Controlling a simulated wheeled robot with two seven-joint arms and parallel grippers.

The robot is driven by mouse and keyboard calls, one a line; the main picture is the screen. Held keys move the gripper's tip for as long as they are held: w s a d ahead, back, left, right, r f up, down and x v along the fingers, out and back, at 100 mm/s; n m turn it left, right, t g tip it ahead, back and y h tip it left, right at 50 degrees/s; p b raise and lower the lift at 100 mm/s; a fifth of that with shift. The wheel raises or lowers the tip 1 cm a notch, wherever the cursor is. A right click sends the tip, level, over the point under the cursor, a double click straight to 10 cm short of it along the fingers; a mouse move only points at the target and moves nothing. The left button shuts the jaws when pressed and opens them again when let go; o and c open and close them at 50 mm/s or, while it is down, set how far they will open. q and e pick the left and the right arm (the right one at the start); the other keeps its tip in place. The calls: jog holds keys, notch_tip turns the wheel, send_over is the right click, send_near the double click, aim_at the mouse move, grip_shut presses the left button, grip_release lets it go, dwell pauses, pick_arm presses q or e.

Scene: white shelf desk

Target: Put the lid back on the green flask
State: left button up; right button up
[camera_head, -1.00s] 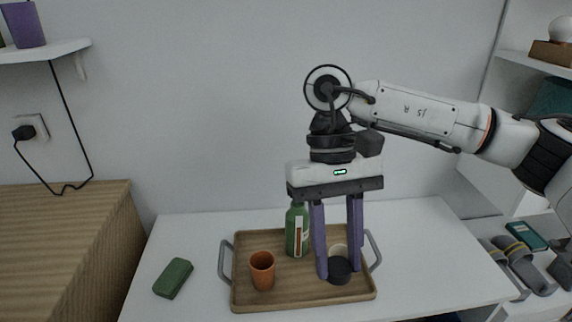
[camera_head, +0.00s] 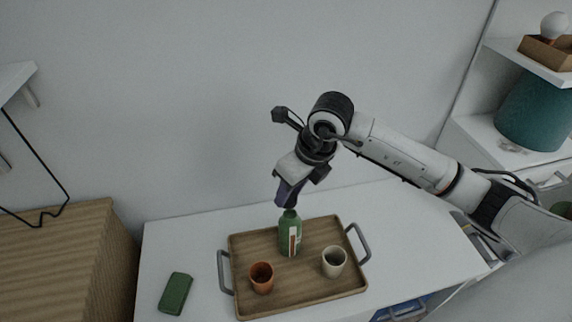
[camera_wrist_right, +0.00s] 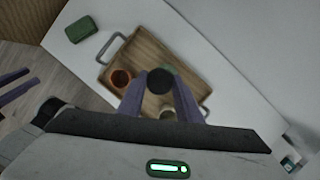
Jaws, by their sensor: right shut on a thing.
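The green flask (camera_head: 290,236) stands upright on the wooden tray, towards its back edge. My right gripper (camera_head: 287,203) is directly over the flask's top, its fingers tilted in the head view. In the right wrist view it is shut on the dark round lid (camera_wrist_right: 160,81). A sliver of green flask (camera_wrist_right: 172,69) shows behind the lid. The fingers hide the lid in the head view, so I cannot tell whether it touches the neck. My left gripper (camera_wrist_right: 18,84) shows only as two purple fingers, apart and empty, at the left of the right wrist view.
The tray (camera_head: 318,291) also holds an orange cup (camera_head: 261,277) at front left and a pale cup (camera_head: 334,262) at right. A green case (camera_head: 175,293) lies left of the tray on the white desk (camera_head: 195,245). Shelves stand at far right.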

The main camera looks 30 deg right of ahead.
jog(key=shift+w+d+m, duration=0.5)
jog(key=shift+d+m, duration=0.05)
jog(key=shift+m, duration=0.35)
jog(key=shift+h, duration=0.3)
jog(key=shift+f+b, duration=0.8)
jog(key=shift+f, duration=0.4)
notch_tip(320, 180, down, 3)
jog(key=shift+f+b, duration=0.1)
jog(key=shift+b, duration=1.1)
jog(key=shift+f, duration=0.35)
pick_arm(q)
jog(key=shift+w+d+f+b, duration=0.1)
jog(key=shift+w+f+b, duration=0.05)
jog(key=shift+f, duration=0.4)
jog(key=shift+w+f+b, duration=0.15)
jog(key=shift+f, duration=0.4)
jog(key=shift+s, duration=0.15)
jog(key=shift+r, duration=0.1)
pick_arm(e)
jog(key=shift+r, duration=0.1)
pick_arm(q)
jog(key=shift+f, duration=0.25)
